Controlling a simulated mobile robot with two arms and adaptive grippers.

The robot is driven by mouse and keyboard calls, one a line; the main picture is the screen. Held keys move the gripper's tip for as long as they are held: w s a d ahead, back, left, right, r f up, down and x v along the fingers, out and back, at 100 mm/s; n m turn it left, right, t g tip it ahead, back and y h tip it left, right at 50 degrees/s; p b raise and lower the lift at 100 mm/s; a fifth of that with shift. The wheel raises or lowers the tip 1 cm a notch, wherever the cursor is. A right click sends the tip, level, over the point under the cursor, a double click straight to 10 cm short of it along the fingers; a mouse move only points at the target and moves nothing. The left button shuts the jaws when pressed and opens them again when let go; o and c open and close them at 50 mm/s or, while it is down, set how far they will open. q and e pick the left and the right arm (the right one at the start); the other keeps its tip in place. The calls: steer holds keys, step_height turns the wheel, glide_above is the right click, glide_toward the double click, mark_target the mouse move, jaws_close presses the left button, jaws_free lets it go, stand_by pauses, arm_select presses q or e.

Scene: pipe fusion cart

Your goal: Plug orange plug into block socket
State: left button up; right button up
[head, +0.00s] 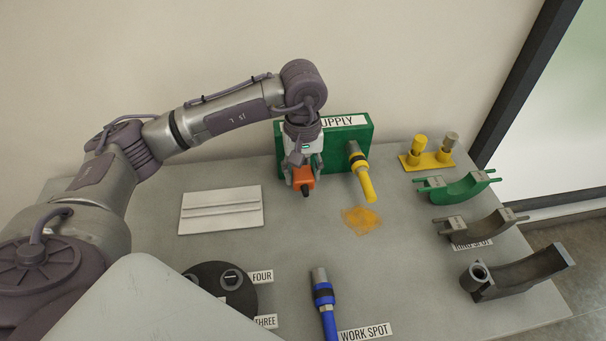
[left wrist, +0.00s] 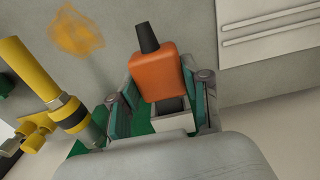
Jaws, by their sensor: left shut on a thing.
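The orange plug (head: 303,179) is held between the fingers of my left gripper (head: 303,172), in front of the left part of the green supply block (head: 345,139). In the left wrist view the orange plug (left wrist: 160,76) shows with its dark cable end pointing away, and the left gripper's green-padded fingers (left wrist: 160,110) lie on either side of it. A pale box-like part with a dark recess (left wrist: 172,118) shows just below the plug; I cannot tell whether the plug touches it. The socket face is hidden behind the gripper. My right gripper is not in view.
A yellow-handled connector (head: 362,176) sticks out of the block just right of the gripper. An orange stain (head: 361,220) marks the table. A white ridged plate (head: 221,209) lies left. A blue connector (head: 324,304) lies in front; curved cradles (head: 458,187) stand right.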

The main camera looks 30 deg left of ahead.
arm_select(q)
steer(key=shift+w+a+b, duration=0.4)
steer(key=shift+w, duration=0.2)
steer(key=o, duration=1.3)
step_height(320, 180, up, 12)
